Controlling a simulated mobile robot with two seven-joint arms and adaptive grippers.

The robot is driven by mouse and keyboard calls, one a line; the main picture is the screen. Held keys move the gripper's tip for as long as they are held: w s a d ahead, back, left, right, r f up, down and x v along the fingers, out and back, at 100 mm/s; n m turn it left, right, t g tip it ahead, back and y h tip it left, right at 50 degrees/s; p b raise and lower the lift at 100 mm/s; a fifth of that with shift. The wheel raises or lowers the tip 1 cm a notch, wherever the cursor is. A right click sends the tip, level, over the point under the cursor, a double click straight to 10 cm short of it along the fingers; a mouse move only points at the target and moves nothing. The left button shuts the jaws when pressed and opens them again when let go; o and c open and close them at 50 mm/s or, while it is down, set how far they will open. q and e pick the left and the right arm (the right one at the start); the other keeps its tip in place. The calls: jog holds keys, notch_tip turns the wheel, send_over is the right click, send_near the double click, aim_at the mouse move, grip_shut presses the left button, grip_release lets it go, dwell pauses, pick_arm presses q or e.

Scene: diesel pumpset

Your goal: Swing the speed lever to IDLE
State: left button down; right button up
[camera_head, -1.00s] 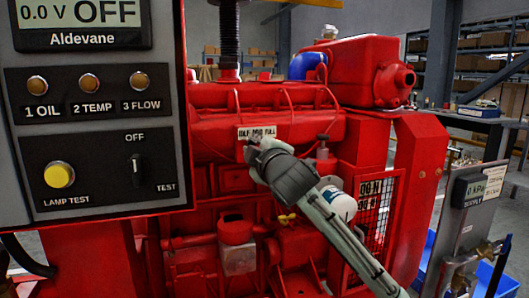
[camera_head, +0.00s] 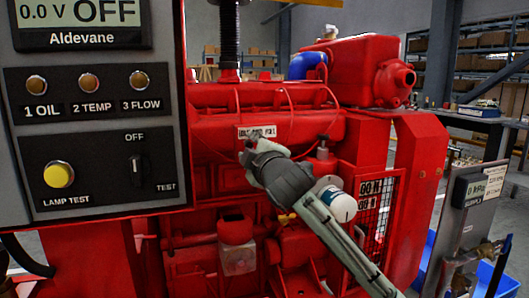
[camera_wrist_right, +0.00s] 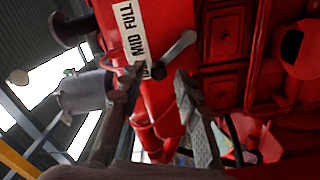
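The white speed label (camera_head: 257,132) is on the red engine's front. In the right wrist view it stands on end, with MID and FULL readable (camera_wrist_right: 130,30); its lower end is hidden behind a finger. The grey speed lever (camera_wrist_right: 175,54) lies slanted beside the label, its lower-left end close to the label's edge just below MID. My right gripper (camera_head: 248,151) is just below the label in the head view. In the wrist view its fingers (camera_wrist_right: 158,88) are apart, with the lever's lower end near the gap; contact cannot be told. My left gripper is not in view.
The grey control panel (camera_head: 95,120) fills the left foreground. Right of my arm are a mesh guard (camera_head: 378,205) and a gauge stand (camera_head: 470,210). A thin red cable and pipes run along the engine near the label.

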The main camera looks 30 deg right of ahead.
jog(key=v, duration=0.6)
dwell(0.5)
dwell(0.4)
